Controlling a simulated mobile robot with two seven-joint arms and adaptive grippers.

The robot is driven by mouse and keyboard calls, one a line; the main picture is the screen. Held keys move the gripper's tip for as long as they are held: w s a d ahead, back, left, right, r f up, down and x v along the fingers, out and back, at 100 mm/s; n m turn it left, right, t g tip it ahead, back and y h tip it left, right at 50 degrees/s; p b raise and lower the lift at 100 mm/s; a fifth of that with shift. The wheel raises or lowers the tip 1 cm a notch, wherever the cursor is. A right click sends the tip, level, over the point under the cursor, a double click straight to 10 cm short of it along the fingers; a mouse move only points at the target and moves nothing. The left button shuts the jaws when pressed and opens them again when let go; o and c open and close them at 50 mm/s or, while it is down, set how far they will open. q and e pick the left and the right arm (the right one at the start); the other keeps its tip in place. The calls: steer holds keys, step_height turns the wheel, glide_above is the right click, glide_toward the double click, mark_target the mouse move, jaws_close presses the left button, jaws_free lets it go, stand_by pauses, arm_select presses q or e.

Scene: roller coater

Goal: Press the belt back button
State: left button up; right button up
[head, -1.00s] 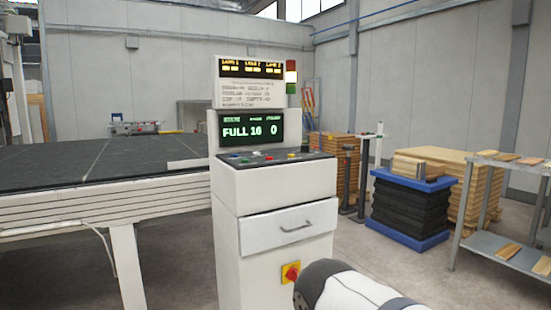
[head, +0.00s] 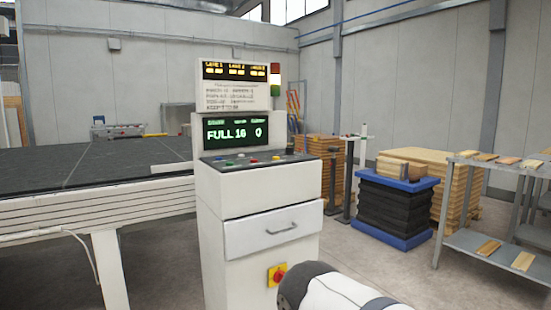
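The white control cabinet (head: 228,195) stands ahead of me, slightly left of centre. Its sloped panel (head: 290,158) carries several small coloured buttons, among them a blue one, a red one (head: 253,161) and an orange one. Their labels are too small to read, so I cannot tell which is the belt back button. The green display (head: 236,133) above the panel reads FULL 16 and 0. A white and dark link of my arm shows at the bottom, right of the cabinet. Neither gripper is in view.
A dark-topped conveyor table (head: 90,165) runs left of the cabinet. A red and yellow switch (head: 277,275) and a drawer (head: 272,233) are on the cabinet front. A blue lift table (head: 395,208), wood stacks (head: 450,187) and a metal shelf (head: 480,250) stand right. Floor between is open.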

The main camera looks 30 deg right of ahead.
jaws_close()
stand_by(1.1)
